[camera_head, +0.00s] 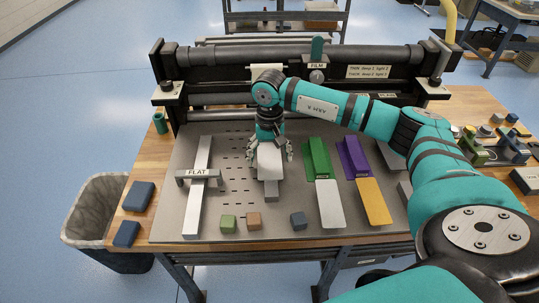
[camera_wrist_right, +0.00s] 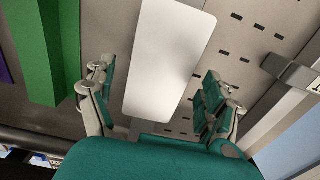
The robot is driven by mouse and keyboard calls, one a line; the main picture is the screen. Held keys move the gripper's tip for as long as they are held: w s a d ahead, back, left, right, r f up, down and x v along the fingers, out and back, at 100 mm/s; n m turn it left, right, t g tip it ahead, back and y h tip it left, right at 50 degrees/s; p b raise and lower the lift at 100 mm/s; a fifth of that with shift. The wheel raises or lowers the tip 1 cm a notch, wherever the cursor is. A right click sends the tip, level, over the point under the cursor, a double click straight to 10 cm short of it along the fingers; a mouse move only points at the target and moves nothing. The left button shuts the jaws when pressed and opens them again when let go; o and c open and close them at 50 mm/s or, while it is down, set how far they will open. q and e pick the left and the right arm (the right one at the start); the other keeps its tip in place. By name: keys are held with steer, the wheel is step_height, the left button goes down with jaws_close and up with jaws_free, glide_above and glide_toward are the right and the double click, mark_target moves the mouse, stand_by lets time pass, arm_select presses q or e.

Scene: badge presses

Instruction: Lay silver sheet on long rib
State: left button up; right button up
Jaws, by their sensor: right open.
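My right gripper (camera_head: 270,152) is open, pointing down over the middle of the grey plate. A pale silver sheet (camera_head: 270,165) lies below it, over a grey block (camera_head: 271,190) whose near end sticks out. In the wrist view this sheet (camera_wrist_right: 165,60) shows between the two spread fingers, apart from both. A long, narrow pale rib (camera_head: 199,190) runs front to back on the left, under a bridge marked FLAT (camera_head: 198,174). Another pale silver sheet (camera_head: 330,205) lies at the near end of a green rib (camera_head: 318,158). My left gripper is out of view.
A purple rib (camera_head: 353,157) with an orange sheet (camera_head: 374,203) stands on the right. Small green (camera_head: 229,223), brown (camera_head: 254,221) and blue (camera_head: 299,221) blocks lie along the front. The press rollers (camera_head: 220,57) span the back. My right arm covers the right side.

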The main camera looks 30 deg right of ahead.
mark_target(270, 160)
steer(key=shift+r, duration=0.15)
steer(key=shift+r, duration=0.15)
step_height(270, 160, up, 12)
steer(key=b, duration=0.3)
steer(key=shift+b, duration=0.4)
